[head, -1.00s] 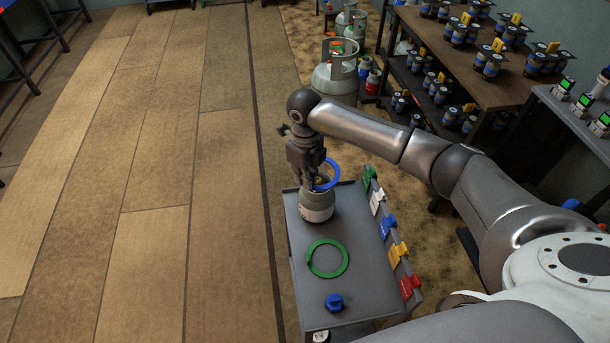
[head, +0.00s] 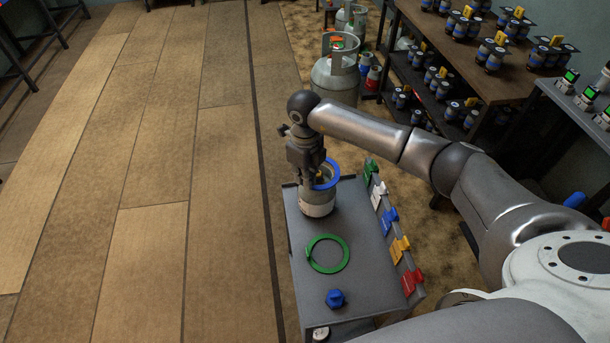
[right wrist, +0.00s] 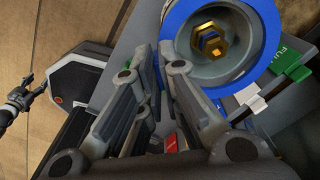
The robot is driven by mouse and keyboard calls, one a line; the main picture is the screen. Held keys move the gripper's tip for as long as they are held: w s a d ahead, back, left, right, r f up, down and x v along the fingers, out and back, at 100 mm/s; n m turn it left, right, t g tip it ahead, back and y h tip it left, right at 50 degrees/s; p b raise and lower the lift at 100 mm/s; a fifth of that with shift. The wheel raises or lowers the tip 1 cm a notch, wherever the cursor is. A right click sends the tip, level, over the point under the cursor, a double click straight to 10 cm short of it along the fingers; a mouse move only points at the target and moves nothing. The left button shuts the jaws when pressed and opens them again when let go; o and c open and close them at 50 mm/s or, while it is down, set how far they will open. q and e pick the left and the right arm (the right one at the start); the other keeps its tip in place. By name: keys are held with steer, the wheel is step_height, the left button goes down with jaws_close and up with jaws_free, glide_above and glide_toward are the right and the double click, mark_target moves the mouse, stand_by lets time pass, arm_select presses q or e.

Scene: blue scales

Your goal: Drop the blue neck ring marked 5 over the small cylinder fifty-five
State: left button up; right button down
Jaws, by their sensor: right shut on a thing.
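The blue neck ring (head: 327,173) is held by my right gripper (head: 311,180) at the top of the small grey cylinder (head: 317,203). The cylinder stands upright at the far end of the grey cart (head: 302,262). In the right wrist view the blue ring (right wrist: 268,22) surrounds the cylinder's grey top and its brass valve (right wrist: 210,40). The gripper's fingers (right wrist: 158,75) are close together on the ring's near edge. The ring looks tilted in the head view, and I cannot tell whether it touches the cylinder. The ring's marking is not readable.
A green ring (head: 327,254) lies flat on the cart, with a blue cap-like part (head: 335,299) nearer. Several coloured clips, including a red one (head: 411,281), line the cart's right edge. A larger grey cylinder (head: 336,80) stands on the floor beyond.

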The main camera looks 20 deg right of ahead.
steer(key=shift+f+b, duration=0.8)
steer(key=shift+f, duration=0.3)
steer(key=shift+f, duration=0.1)
steer(key=c, duration=1.6)
jaws_free()
steer(key=shift+o, duration=0.2)
steer(key=shift+r+p, duration=2.5)
steer(key=shift+r, duration=1.3)
